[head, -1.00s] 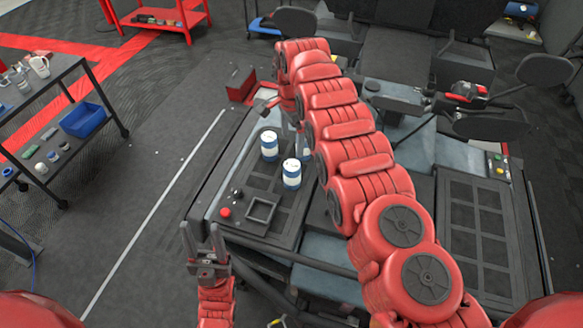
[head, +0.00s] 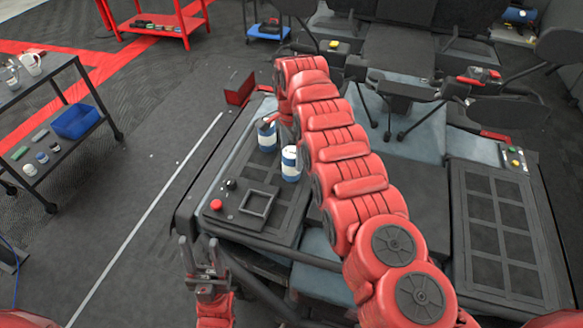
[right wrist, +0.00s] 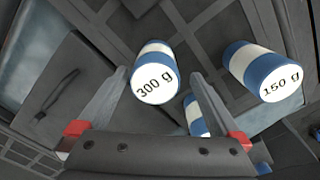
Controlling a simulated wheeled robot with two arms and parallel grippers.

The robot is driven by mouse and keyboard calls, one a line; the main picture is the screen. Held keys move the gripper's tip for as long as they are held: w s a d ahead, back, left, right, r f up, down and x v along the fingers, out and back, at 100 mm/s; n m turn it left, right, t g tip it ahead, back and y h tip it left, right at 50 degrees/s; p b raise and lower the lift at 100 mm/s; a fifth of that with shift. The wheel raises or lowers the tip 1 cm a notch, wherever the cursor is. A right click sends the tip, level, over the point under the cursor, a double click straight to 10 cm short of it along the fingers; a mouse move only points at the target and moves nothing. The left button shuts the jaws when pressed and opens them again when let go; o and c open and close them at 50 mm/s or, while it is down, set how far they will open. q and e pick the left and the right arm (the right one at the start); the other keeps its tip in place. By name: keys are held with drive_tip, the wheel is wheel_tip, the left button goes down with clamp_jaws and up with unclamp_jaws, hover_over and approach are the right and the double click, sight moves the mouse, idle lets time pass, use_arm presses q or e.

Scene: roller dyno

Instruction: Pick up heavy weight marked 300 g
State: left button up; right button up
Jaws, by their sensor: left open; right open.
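In the right wrist view, the white-and-blue cylinder weight marked 300 g (right wrist: 155,78) shows between the two fingers of my right gripper (right wrist: 160,74). The fingers are open; I cannot tell how far its tips are from the weight. A weight marked 150 g (right wrist: 262,72) stands to the right, and a third weight (right wrist: 194,116) is partly hidden behind the right finger. In the head view two weights show on the dark platform, a left one (head: 267,140) and a right one (head: 290,166); their marks are unreadable there. My left gripper (head: 199,243) is open and empty in front of the platform.
A square black frame (head: 258,202) and a red button (head: 216,204) are at the platform's near end. A red box (head: 239,88) is beyond its far left corner. A cart with a blue bin (head: 75,121) stands at left. My right arm hides the platform's middle.

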sight(292, 165)
drive_tip(key=shift+s+a+f, duration=0.1)
drive_tip(key=shift+s+f, duration=0.2)
drive_tip(key=shift+f, duration=0.15)
drive_tip(key=shift+s+f+p, duration=0.2)
drive_tip(key=shift+f+p, duration=0.45)
drive_tip(key=shift+p, duration=0.4)
wheel_tip(292, 165, down, 2)
drive_tip(key=shift+b, duration=0.7)
drive_tip(key=shift+w+f, duration=0.1)
drive_tip(key=shift+f, duration=0.25)
drive_tip(key=shift+c, duration=1)
clamp_jaws()
